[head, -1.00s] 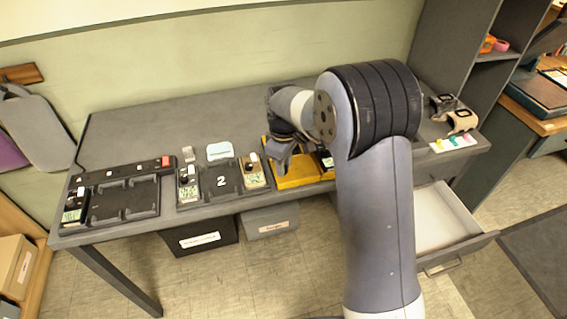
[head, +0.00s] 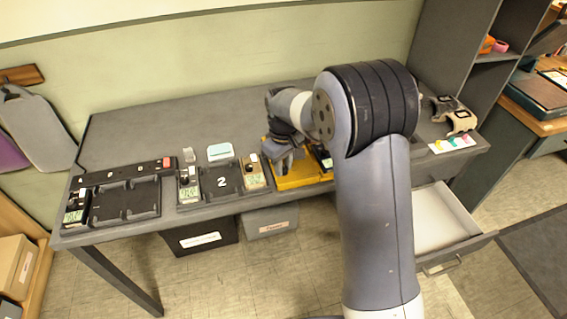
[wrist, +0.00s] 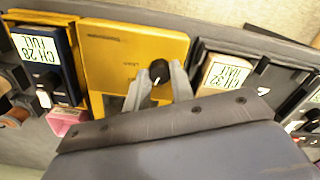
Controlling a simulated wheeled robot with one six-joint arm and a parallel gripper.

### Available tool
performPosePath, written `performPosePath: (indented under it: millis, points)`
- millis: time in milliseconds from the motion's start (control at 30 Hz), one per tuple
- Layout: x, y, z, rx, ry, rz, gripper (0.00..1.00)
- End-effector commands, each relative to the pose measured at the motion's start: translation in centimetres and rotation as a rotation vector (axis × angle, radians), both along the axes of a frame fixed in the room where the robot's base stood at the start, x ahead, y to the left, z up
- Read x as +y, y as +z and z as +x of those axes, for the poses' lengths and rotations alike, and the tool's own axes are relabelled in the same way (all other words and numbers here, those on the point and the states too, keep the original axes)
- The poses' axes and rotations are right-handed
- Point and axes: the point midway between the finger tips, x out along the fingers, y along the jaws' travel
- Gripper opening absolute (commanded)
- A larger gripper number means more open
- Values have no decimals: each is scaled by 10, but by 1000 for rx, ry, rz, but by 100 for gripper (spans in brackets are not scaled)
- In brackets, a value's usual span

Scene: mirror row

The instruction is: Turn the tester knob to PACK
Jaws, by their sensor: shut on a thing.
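The yellow tester (head: 296,178) sits on the grey workbench right of the middle, largely covered by my arm in the head view. In the wrist view its yellow face (wrist: 128,55) fills the upper middle. A small black knob (wrist: 158,72) stands on that face. My gripper (wrist: 159,84) is shut on the knob, one grey finger on each side. It also shows over the tester in the head view (head: 284,155). The wrist housing covers the lower part of the tester. The printed words on its face are too small to read, so the knob's setting cannot be told.
A device labelled CH 28 FULL (wrist: 40,55) stands left of the tester in the wrist view, and one labelled CH 32 FULL (wrist: 226,77) stands right. A black tray marked 2 (head: 221,190) is beside the tester. An open drawer (head: 445,225) juts out at the right.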

Motion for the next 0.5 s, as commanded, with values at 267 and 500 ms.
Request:
performPosePath:
  millis: [267, 500]
  points:
    - [0, 1, 0, -1, -225, 1, 0]
    - [0, 1, 0, -1, -369, 1, 0]
